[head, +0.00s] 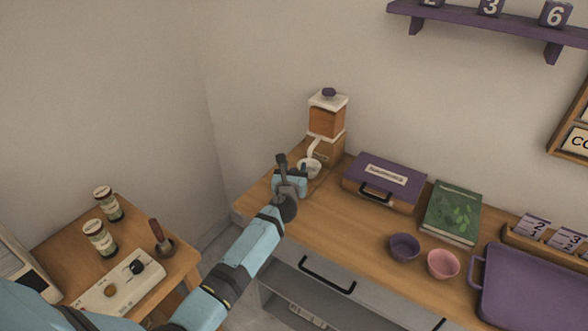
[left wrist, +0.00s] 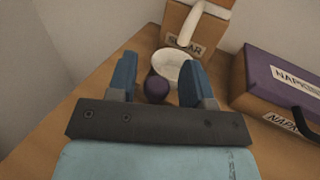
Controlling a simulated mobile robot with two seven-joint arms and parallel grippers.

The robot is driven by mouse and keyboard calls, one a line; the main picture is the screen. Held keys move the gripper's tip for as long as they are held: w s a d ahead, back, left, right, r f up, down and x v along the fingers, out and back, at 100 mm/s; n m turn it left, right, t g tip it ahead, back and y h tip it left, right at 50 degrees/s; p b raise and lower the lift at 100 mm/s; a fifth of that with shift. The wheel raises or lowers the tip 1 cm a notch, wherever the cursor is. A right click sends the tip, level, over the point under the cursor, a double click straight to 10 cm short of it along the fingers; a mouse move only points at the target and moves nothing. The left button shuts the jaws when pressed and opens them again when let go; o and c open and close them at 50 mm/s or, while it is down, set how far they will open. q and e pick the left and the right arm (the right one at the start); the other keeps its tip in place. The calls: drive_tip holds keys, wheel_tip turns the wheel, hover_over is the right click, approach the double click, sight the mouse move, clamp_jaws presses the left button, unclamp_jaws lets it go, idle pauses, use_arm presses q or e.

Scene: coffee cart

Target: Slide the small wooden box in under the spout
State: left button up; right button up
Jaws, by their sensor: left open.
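The sugar dispenser (head: 326,124) is a wooden-sided tower with a white top and a white spout (left wrist: 192,24), at the back left of the counter. A round white cup-like piece (head: 309,167) is below the spout; it also shows in the left wrist view (left wrist: 172,66). A dark purple knob (left wrist: 156,89) is in front of it, between my finger pads. My left gripper (left wrist: 157,66) is open, just in front of the white piece; in the head view (head: 291,172) it hides part of that spot. I cannot make out a separate small wooden box there. My right gripper is out of view.
A purple-lidded napkin box (head: 384,182) stands right of the dispenser. Beyond it are a green book (head: 452,211), a purple bowl (head: 404,247), a pink bowl (head: 443,263) and a purple tray (head: 530,290). The counter's (head: 345,222) front middle is bare.

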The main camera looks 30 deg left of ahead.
use_arm(q)
drive_tip(key=v, duration=1.3)
drive_tip(key=shift+s+d, duration=0.15)
drive_tip(key=shift+s, duration=0.15)
drive_tip(key=shift+s+d+r+m+p, duration=0.15)
drive_tip(key=shift+s+m+p, duration=0.15)
drive_tip(key=shift+m, duration=0.3)
drive_tip(key=s+d+f+n+g+h+p, duration=0.2)
drive_tip(key=s+d+n+h, duration=0.1)
drive_tip(key=s+n, duration=0.5)
drive_tip(key=s+d+f+n+g+h+p, duration=0.2)
drive_tip(key=s+d+f+n+p, duration=0.1)
drive_tip(key=s+n, duration=0.6)
drive_tip(key=s+d+f+n+g+h+p, duration=0.2)
drive_tip(key=s+d+n, duration=0.3)
drive_tip(key=s+n, duration=0.4)
drive_tip(key=n+h, duration=0.1)
drive_tip(key=n, duration=0.3)
drive_tip(key=shift+s+f+n+h+p, duration=0.2)
drive_tip(key=shift+f+n+h+p, duration=0.05)
drive_tip(key=shift+n+h+p, duration=0.1)
